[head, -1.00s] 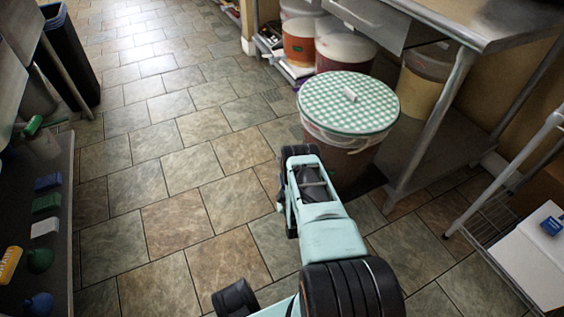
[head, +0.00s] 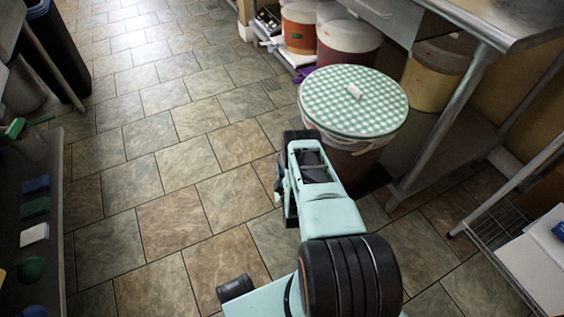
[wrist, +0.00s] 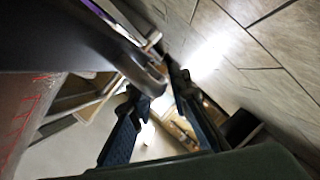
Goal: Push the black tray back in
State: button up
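In the wrist view a dark slab (wrist: 85,45) with a rounded grey end comes in from the upper left. It may be the tray, but I cannot be sure. My gripper (wrist: 156,79) has its two dark fingers apart, with the slab's end close to the fingertips. Whether they touch is unclear. In the head view my arm hides the gripper's fingers.
A bucket with a green checked lid (head: 352,100) stands just beyond my arm. More buckets (head: 346,45) stand under the metal table (head: 480,22). A wire rack (head: 490,232) is at right. A dark surface with coloured items (head: 42,180) lines the left. The tiled floor between is clear.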

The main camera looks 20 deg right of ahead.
grip_shut()
jog(key=shift+d, duration=0.1)
dwell(0.4)
